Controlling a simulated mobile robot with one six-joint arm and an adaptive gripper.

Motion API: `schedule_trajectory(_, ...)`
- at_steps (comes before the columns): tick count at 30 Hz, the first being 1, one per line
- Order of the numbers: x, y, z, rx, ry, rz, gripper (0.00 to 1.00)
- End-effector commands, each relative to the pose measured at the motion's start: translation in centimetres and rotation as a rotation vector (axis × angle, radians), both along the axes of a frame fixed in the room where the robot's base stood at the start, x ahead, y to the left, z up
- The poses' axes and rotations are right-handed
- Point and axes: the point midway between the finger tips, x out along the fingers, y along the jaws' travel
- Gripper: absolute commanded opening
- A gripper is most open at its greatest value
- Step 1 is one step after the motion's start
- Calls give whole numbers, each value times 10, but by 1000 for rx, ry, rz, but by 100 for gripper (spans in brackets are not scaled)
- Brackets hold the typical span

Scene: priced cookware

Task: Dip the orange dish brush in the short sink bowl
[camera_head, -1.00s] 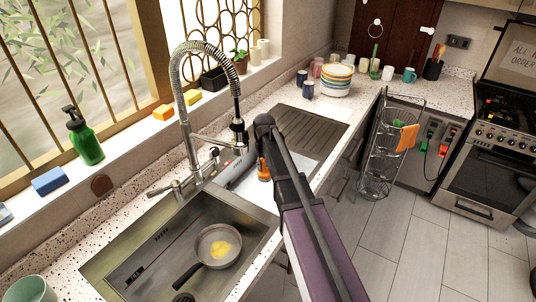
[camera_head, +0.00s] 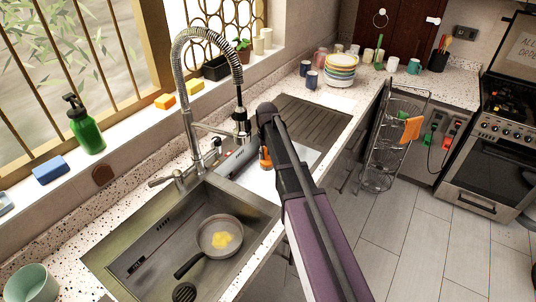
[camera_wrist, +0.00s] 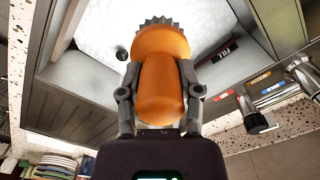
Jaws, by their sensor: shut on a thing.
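The orange dish brush (camera_wrist: 162,85) is between the two fingers of my gripper (camera_wrist: 160,98), which is shut on it. Dark bristles show at its far end in the wrist view. In the head view only a small orange part of the brush (camera_head: 265,160) shows beside my arm, over the short sink bowl (camera_head: 238,168). The short bowl has steel walls (camera_wrist: 80,76) and a white, foamy-looking surface inside. I cannot tell whether the bristles touch that surface. My arm hides most of the gripper in the head view.
The deeper sink bowl (camera_head: 130,262) beside it holds a frying pan (camera_head: 207,240) with something yellow. A tall spring faucet (camera_head: 186,105) stands close behind the short bowl. A ribbed drainboard (camera_head: 308,118) lies beyond it, and stacked bowls (camera_head: 341,72) stand on the counter.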

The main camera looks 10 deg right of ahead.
Motion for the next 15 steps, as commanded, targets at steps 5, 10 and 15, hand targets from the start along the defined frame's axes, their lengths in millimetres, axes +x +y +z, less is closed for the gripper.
schedule_trajectory(5,0,0,-16,0,0,-1,0)
schedule_trajectory(10,0,-1,-28,0,0,-1,0)
schedule_trajectory(15,0,-1,-40,0,0,-1,0)
